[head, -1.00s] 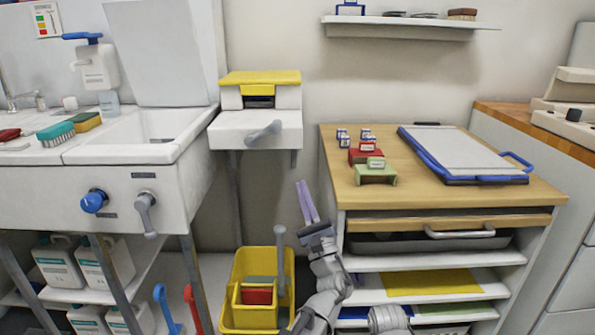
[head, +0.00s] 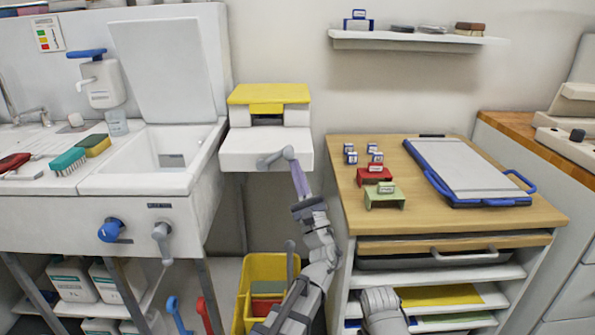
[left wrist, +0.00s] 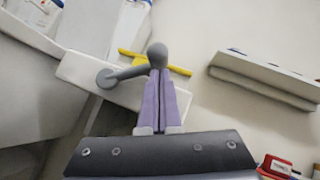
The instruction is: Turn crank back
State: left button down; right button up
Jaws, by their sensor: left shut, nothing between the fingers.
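The grey crank (head: 274,158) is on the front of a white wall-mounted box (head: 240,152) with a yellow lid (head: 268,94). Its arm slants up to the right and ends in a round knob. My left gripper (head: 297,172) is shut and empty, its purple fingers pointing up with the tips at the knob. In the left wrist view the crank (left wrist: 128,74) has its knob just beyond the fingertips (left wrist: 160,75), and I cannot tell whether they touch. My right gripper is not in view.
A sink unit (head: 60,222) with a blue knob (head: 110,230) and a grey lever (head: 162,243) stands left. A wooden-topped cabinet (head: 460,222) with stamps and a clipboard stands right. A yellow bucket (head: 258,268) is below. A wall shelf (head: 410,39) hangs above right.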

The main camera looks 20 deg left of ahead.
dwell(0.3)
pick_arm(q)
jog(key=s+a+r+n+g+y+p, duration=0.1)
jog(key=a+r+n+g+p, duration=0.1)
jog(key=r+n+g+p, duration=0.4)
jog(key=a+r+n+g+y+p, duration=0.1)
jog(key=n+g+p, duration=0.3)
jog(key=n+p, duration=0.45)
jog(key=s+a+n+g+h+p, duration=0.2)
jog(key=a+n+h+p, duration=0.4)
jog(key=p, duration=0.9)
jog(key=a+h, duration=0.1)
jog(key=a, duration=0.2)
jog(key=shift+s+a+g+h+p, duration=0.2)
jog(key=shift+s+g+h+p, duration=0.1)
jog(key=shift+p, duration=0.1)
jog(key=shift+f, duration=0.1)
